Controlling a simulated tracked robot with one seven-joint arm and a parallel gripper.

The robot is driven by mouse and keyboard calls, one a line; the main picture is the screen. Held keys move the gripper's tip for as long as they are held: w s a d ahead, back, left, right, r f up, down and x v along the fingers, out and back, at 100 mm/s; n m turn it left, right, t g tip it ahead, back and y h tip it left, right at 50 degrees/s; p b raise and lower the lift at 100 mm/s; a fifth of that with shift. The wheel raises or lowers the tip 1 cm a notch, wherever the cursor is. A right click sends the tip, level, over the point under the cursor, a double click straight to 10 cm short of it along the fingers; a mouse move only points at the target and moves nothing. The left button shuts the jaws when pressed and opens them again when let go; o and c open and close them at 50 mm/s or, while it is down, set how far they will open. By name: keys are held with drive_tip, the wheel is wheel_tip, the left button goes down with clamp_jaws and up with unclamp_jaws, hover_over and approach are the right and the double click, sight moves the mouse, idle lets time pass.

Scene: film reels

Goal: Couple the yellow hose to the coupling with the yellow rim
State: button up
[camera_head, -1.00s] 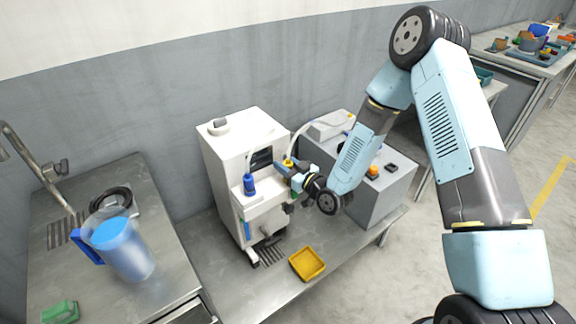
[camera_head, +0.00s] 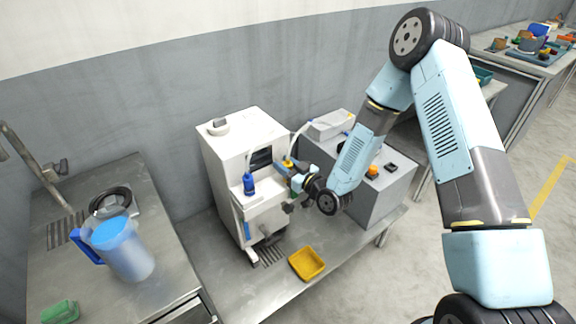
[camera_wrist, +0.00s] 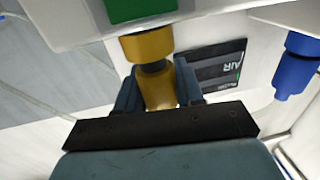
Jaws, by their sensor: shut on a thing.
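My gripper (camera_wrist: 158,95) is shut on the yellow hose end (camera_wrist: 158,92), a yellow cylinder between its two blue-grey fingers. In the head view, my gripper (camera_head: 286,171) is at the front right of the white machine, with the yellow hose end (camera_head: 288,162) showing at its tips. The coupling with the yellow rim (camera_wrist: 148,46) is straight ahead of the hose end in the wrist view, roughly in line with it. A short dark section shows between the two yellow parts. I cannot tell whether they are joined. My gripper hides the coupling in the head view.
The white machine (camera_head: 229,150) stands on a metal bench (camera_head: 335,262). A blue connector (camera_head: 249,185) is to the left; it also shows in the wrist view (camera_wrist: 297,65). A green part (camera_wrist: 138,9) is beyond the coupling. A yellow tray (camera_head: 307,264) lies in front.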

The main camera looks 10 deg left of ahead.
drive_tip(key=shift+f, duration=0.3)
drive_tip(key=o, duration=0.8)
drive_tip(key=shift+d, duration=0.1)
drive_tip(key=shift+v, duration=5.4)
drive_tip(key=shift+w, duration=0.1)
